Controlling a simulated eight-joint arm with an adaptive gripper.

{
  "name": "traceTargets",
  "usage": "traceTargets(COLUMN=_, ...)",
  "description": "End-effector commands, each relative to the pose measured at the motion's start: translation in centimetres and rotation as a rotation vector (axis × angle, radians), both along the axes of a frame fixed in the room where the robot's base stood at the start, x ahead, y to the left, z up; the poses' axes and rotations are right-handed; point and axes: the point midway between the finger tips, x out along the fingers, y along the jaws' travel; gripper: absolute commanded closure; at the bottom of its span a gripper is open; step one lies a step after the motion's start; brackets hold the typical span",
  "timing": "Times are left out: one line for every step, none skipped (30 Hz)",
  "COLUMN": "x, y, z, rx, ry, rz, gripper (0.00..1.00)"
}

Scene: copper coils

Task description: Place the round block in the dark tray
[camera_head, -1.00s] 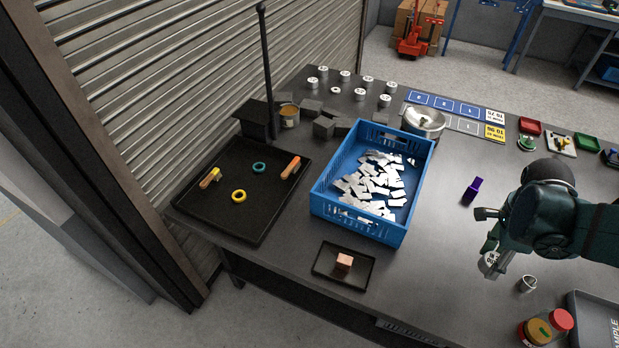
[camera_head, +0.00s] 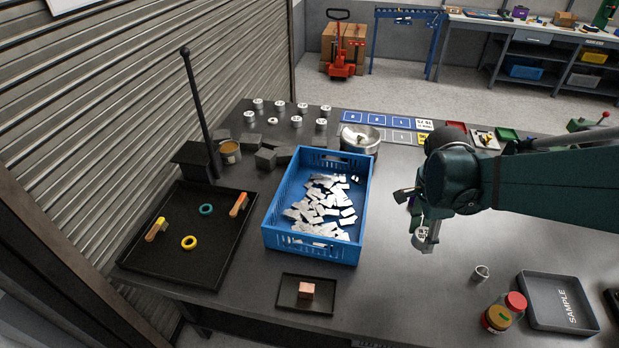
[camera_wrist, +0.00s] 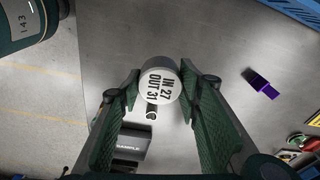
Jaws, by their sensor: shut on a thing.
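My gripper (camera_head: 422,236) is shut on a round block with a white top (camera_wrist: 159,84), held between both fingertips in the wrist view. Its printed top reads "IN 27 OUT 31". In the head view the round block (camera_head: 421,241) is partly hidden by the fingers, above the table right of the blue crate. A small dark tray (camera_head: 287,303) at the table's front holds a copper-coloured block (camera_head: 306,290). A large dark tray (camera_head: 190,265) at the left holds two rings and two wooden-handled pieces. Which tray the task means, I cannot tell.
A purple block (camera_wrist: 262,84) lies nearby.

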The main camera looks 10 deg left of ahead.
Motion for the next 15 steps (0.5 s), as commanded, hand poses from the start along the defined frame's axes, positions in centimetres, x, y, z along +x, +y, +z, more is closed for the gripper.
traceTargets(x=0.5, y=1.2, z=0.1, rx=0.0, ry=0.0, rz=0.032, gripper=0.81)
traceTargets(x=0.7, y=1.8, z=0.2, rx=0.0, ry=0.0, rz=0.05, gripper=0.81)
traceTargets(x=1.0, y=2.7, z=0.2, rx=0.001, ry=0.001, rz=0.073, gripper=0.81)
traceTargets(x=1.3, y=3.4, z=0.3, rx=0.001, ry=0.0, rz=0.092, gripper=0.81)
traceTargets(x=1.5, y=4.0, z=0.3, rx=0.001, ry=0.0, rz=0.11, gripper=0.81)
traceTargets(x=1.7, y=4.9, z=0.3, rx=0.001, ry=0.001, rz=0.134, gripper=0.81)
traceTargets(x=1.9, y=5.5, z=0.4, rx=0.001, ry=0.001, rz=0.152, gripper=0.81)
traceTargets(x=2.1, y=6.2, z=0.4, rx=0.002, ry=0.001, rz=0.169, gripper=0.81)
traceTargets(x=2.3, y=7.1, z=0.4, rx=0.002, ry=0.001, rz=0.194, gripper=0.81)
traceTargets(x=2.5, y=7.8, z=0.5, rx=0.002, ry=0.001, rz=0.211, gripper=0.81)
traceTargets(x=2.7, y=8.5, z=0.5, rx=0.002, ry=0.001, rz=0.228, gripper=0.81)
traceTargets(x=2.9, y=9.4, z=0.5, rx=0.002, ry=0.001, rz=0.254, gripper=0.81)
traceTargets(x=3.0, y=10.1, z=0.5, rx=0.002, ry=0.001, rz=0.272, gripper=0.81)
traceTargets(x=3.1, y=10.8, z=0.6, rx=0.002, ry=0.001, rz=0.29, gripper=0.81)
traceTargets(x=3.3, y=11.7, z=0.6, rx=0.003, ry=0.001, rz=0.313, gripper=0.81)
